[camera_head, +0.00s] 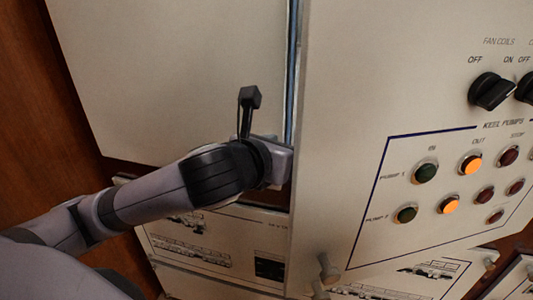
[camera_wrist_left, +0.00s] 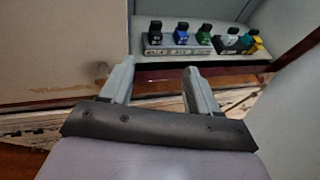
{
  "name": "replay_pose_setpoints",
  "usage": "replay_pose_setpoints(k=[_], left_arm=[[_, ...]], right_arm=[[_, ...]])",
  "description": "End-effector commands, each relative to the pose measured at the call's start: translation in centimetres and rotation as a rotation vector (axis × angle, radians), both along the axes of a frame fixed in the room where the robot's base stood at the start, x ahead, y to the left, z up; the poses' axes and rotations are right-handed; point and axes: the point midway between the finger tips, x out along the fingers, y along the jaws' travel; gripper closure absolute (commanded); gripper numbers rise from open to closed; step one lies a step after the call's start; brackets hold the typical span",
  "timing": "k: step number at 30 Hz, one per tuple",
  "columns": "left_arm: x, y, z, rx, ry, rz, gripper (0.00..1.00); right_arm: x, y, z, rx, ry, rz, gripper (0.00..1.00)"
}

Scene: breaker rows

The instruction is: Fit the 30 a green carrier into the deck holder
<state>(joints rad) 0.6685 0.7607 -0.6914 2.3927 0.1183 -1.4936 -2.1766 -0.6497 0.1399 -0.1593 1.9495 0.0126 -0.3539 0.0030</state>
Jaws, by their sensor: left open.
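In the left wrist view, a green carrier (camera_wrist_left: 204,34) stands upright in a row on a grey labelled block (camera_wrist_left: 175,50) inside an open compartment; the labels are too small to read. My left gripper (camera_wrist_left: 159,72) is open and empty, its fingers pointing toward the row but apart from it. The green carrier is beyond the right finger. In the head view my left arm reaches in from the left and its fingers are hidden behind the edge of a cream panel. I cannot identify the deck holder. My right gripper is not in view.
Black (camera_wrist_left: 155,33), blue (camera_wrist_left: 181,34) and yellow (camera_wrist_left: 252,42) pieces stand in the same row. A cream door or panel (camera_wrist_left: 70,50) flanks the compartment on the left. In the head view, the panel (camera_head: 340,120) with knobs (camera_head: 492,92) and lit buttons fills the right.

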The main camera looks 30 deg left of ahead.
Motion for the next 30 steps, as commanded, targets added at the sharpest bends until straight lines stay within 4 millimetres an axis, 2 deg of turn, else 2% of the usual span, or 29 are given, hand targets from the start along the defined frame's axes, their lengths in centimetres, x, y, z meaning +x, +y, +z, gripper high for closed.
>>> replay_pose_setpoints(k=[25, 28, 30], left_arm=[[0.0, 0.0, 0.0, -0.002, 0.001, 0.0, 0.39], [0.1, -0.3, -0.8, -0.051, 0.013, 0.004, 0.39], [0.2, -0.9, -1.9, -0.144, 0.033, 0.012, 0.39]], right_arm=[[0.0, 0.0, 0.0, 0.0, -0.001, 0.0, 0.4], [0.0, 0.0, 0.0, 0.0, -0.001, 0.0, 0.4], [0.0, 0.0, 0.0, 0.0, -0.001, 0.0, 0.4]])
